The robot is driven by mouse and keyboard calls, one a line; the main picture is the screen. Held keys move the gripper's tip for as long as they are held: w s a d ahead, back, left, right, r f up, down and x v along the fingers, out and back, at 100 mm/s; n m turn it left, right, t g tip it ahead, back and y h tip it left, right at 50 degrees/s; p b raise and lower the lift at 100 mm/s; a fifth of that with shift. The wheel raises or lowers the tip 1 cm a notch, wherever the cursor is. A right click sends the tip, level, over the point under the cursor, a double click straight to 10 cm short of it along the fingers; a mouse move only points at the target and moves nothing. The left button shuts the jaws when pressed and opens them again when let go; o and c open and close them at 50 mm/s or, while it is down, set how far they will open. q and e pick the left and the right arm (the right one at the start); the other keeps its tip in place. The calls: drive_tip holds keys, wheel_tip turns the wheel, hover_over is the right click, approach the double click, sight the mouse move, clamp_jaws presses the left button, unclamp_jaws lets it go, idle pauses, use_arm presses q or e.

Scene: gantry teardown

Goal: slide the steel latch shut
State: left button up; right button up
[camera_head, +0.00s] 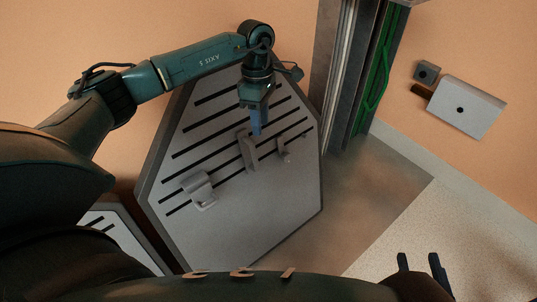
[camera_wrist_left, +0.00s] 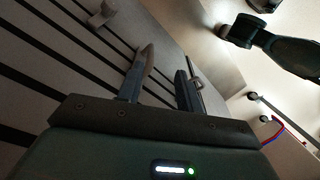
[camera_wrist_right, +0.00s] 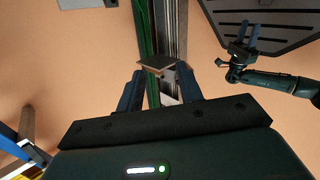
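A grey hexagonal panel (camera_head: 255,215) with dark slots carries an upright grey bar (camera_head: 247,150), a small bracket (camera_head: 283,151) and a hooked metal piece (camera_head: 199,190). I cannot tell which of these parts, if any, is the steel latch. My left gripper (camera_head: 256,125) is at the panel, close to the upright bar and the bracket. In the left wrist view its fingers (camera_wrist_left: 158,80) stand apart with slotted panel between them; contact with a part is unclear.
A dark metal column (camera_head: 332,60) with green cables (camera_head: 376,75) stands just right of the panel. A pale box (camera_head: 468,107) and a small dark block (camera_head: 427,72) are further right. Pale floor (camera_head: 400,240) is clear around my right gripper.

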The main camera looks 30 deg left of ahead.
sight(254, 153)
use_arm(q)
drive_tip(key=shift+y, duration=0.5)
drive_tip(key=f+b, duration=0.1)
drive_tip(key=f, duration=0.3)
drive_tip(key=a+f+b, duration=0.1)
drive_tip(key=f, duration=0.3)
drive_tip(key=s+a+f+b, duration=0.1)
drive_tip(key=f, duration=0.3)
drive_tip(key=shift+f, duration=0.2)
use_arm(e)
drive_tip(key=shift+a+n+t+y, duration=0.7)
drive_tip(key=shift+n+t+y, duration=0.15)
drive_tip(key=shift+y, duration=0.25)
use_arm(q)
drive_tip(key=shift+c, duration=0.5)
clamp_jaws()
use_arm(e)
drive_tip(key=shift+w, duration=0.1)
use_arm(q)
drive_tip(key=shift+f, duration=0.1)
